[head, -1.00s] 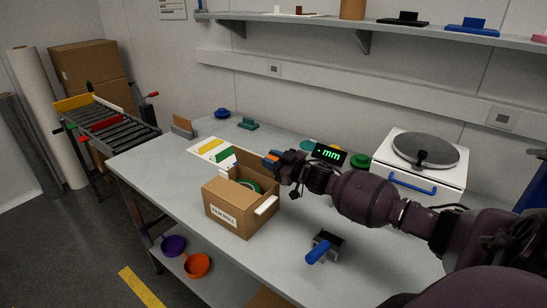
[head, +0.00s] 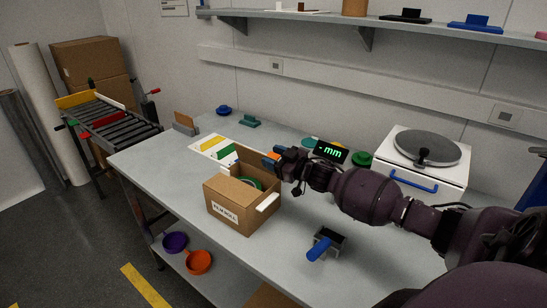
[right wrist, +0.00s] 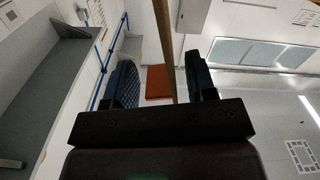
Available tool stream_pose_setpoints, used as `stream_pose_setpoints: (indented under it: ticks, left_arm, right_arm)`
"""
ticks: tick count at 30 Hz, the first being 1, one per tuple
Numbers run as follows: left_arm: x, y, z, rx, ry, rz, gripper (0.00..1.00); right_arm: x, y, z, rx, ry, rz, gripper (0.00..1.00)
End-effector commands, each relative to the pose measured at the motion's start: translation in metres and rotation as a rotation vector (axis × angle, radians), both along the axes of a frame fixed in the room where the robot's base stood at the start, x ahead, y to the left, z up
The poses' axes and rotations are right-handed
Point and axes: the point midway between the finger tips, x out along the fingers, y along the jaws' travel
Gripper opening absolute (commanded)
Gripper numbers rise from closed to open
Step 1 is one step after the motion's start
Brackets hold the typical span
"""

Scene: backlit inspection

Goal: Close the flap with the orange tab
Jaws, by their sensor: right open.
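The open cardboard box (head: 229,213) with a printed label stands on the bench. A green roll (head: 246,181) shows inside. A raised brown flap (head: 251,164) stands at its far side, and a white tab (head: 267,202) shows at its right side. The orange tab (head: 277,155) shows at my right gripper (head: 271,160), above the far right of the box. In the right wrist view, my right gripper (right wrist: 164,85) is open, with a brown flap (right wrist: 163,40) edge-on and an orange patch (right wrist: 158,80) between the fingers. Contact is unclear. My left gripper is out of view.
A blue-handled tool (head: 322,246) lies on the bench right of the box. A small display (head: 330,152) and a white turntable unit (head: 424,160) stand behind my right arm. Coloured strips (head: 214,147) lie behind the box.

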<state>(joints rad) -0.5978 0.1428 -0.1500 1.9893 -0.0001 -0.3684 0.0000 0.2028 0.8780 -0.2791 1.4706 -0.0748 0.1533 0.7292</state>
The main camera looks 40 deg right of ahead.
Motion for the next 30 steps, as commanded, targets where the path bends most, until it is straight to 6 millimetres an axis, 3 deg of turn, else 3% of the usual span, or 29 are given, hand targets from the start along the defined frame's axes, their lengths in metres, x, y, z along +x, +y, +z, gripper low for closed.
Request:
stream_pose_setpoints:
  ticks: [19, 30]
  left_arm:
    - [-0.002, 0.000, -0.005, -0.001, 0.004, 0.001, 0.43]
    - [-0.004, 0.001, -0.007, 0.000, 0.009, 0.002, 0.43]
  right_arm:
    - [-0.084, -0.025, -0.001, -0.002, 0.002, -0.002, 0.51]
    - [-0.101, -0.030, 0.000, -0.002, 0.000, -0.001, 0.51]
